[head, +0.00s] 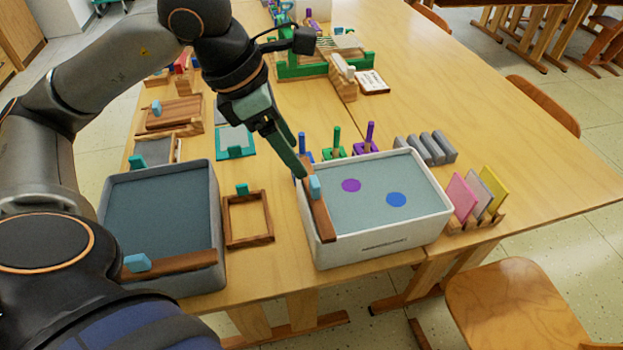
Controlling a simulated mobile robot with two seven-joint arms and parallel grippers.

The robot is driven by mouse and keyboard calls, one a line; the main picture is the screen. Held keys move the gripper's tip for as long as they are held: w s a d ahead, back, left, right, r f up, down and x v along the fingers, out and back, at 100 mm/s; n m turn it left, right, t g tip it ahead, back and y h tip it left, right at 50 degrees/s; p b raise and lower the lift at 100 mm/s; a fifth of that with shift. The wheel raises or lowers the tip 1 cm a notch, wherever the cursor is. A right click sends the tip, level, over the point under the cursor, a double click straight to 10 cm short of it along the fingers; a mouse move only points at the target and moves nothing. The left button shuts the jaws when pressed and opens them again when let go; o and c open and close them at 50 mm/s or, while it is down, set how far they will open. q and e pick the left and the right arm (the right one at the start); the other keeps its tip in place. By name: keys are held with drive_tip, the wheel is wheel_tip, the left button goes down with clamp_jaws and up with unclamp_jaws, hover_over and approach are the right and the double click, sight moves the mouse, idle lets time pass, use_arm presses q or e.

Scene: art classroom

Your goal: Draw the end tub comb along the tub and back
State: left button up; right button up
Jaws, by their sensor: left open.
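A white tub (388,243) of grey-blue liquid stands at the table's near edge, with a purple spot (351,185) and a blue spot (396,200) on its surface. A brown wooden comb (321,215) lies along the tub's left end and has a light-blue grip block (315,187). My left gripper (303,174) points down at this block and is open. Its fingers overlap the comb's far part, and I cannot tell whether they touch the block. The comb's underside is hidden. My right gripper is not in view.
A grey tub (213,215) with its own comb (180,263) stands at the left. A wooden frame (248,220) lies between the tubs. Coloured holders, grey blocks (425,148) and a card rack (476,218) sit behind and right of the white tub.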

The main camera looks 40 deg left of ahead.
sight(313, 181)
use_arm(q)
drive_tip(key=b+x, duration=0.1)
drive_tip(key=x, duration=0.7)
drive_tip(key=shift+d, duration=0.1)
clamp_jaws()
idle(1.2)
